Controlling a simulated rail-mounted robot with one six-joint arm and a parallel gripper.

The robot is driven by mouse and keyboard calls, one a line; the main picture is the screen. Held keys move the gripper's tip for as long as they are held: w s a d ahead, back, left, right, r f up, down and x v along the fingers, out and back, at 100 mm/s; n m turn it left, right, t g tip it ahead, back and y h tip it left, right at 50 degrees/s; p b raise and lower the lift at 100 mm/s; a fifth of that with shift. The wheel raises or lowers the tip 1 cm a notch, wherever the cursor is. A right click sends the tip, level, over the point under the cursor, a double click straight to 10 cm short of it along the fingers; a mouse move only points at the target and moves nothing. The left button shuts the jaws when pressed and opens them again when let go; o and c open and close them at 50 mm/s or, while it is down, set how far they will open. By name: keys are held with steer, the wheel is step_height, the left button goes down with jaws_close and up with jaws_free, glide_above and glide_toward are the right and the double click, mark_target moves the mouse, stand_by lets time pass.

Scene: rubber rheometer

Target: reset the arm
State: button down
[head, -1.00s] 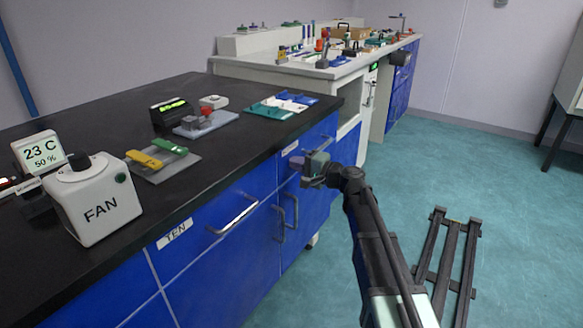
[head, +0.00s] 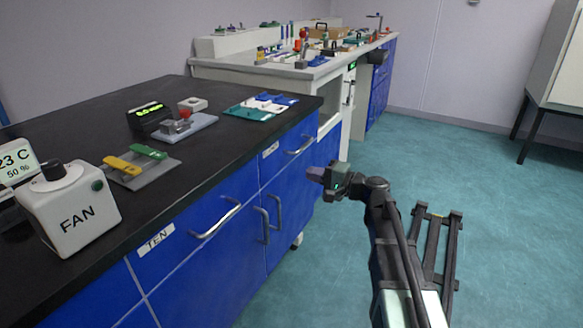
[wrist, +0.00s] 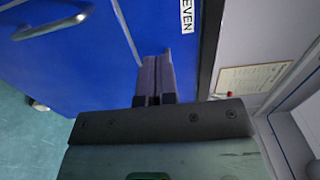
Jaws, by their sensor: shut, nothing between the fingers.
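My gripper (head: 318,174) is in front of the blue drawer cabinet (head: 215,262), beside the bench's right end and below the black worktop (head: 75,112). It is empty, and in the wrist view its two fingers (wrist: 154,78) are shut side by side. Behind them the wrist view shows a blue front (wrist: 95,45) with a metal handle (wrist: 52,26) and a label ending in "EVEN" (wrist: 187,14). I cannot tell how far the fingertips are from it.
The worktop holds a white FAN unit (head: 70,208), yellow and green pieces on a grey plate, a small gauge with a green display (head: 150,118) and coloured trays (head: 262,106). Drawer handles (head: 216,218) stick out. Floor to the right is clear.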

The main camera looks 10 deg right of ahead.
steer(key=s+d+f+n+g+h+p, duration=0.1)
steer(key=s+d+f+n+g+h, duration=0.15)
steer(key=s+f+g+h, duration=0.7)
steer(key=s+d+f+n+h, duration=0.2)
steer(key=s+f+n+h, duration=0.3)
steer(key=s, duration=0.9)
step_height(320, 180, up, 37)
steer(key=a+p, duration=0.1)
steer(key=p, duration=3.7)
steer(key=shift+s+m+p, duration=0.35)
steer(key=shift+s, duration=0.05)
steer(key=shift+g+h, duration=0.25)
